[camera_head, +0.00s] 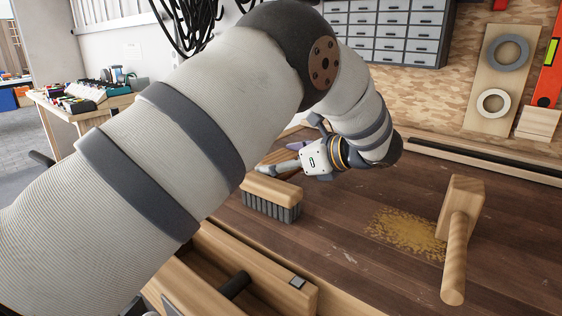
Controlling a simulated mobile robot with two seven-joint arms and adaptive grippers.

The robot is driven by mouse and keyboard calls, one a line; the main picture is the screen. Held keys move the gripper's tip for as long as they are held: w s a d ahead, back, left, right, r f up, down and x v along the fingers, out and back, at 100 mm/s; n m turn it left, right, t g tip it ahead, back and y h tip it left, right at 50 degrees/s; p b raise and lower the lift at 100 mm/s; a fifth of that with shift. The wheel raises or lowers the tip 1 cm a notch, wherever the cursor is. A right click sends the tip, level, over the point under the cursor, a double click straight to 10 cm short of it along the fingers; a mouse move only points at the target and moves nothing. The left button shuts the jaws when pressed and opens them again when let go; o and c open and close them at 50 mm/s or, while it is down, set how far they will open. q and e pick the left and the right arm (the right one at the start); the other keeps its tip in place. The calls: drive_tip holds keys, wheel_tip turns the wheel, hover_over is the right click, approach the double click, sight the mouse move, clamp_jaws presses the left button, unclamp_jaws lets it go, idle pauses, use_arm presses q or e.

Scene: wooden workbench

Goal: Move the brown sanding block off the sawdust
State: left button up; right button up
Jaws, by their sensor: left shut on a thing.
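The sawdust (400,230) is a yellow patch on the dark wooden bench, right of centre, with no block on it. My left gripper (282,168) is beyond the brush, well to the left of the sawdust. It is shut on a brown piece (277,157), which looks like the sanding block and is partly hidden by the fingers and my arm. I cannot tell whether the block touches the bench. My right gripper is not in view.
A wooden brush (270,189) with dark bristles stands just in front of the left gripper. A wooden mallet (456,245) lies at the sawdust's right edge. A purple item (297,146) is behind the gripper. Bench between brush and sawdust is clear.

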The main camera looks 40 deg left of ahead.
use_arm(q)
drive_tip(key=shift+f, duration=0.6)
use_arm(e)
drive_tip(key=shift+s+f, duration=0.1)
use_arm(q)
drive_tip(key=o, duration=0.9)
drive_tip(key=shift+o, duration=0.2)
drive_tip(key=shift+r, duration=0.4)
drive_tip(key=b+v, duration=0.1)
drive_tip(key=v, duration=1)
drive_tip(key=shift+w+r, duration=0.1)
drive_tip(key=shift+r, duration=0.1)
drive_tip(key=shift+d+r, duration=0.3)
drive_tip(key=shift+d, duration=0.15)
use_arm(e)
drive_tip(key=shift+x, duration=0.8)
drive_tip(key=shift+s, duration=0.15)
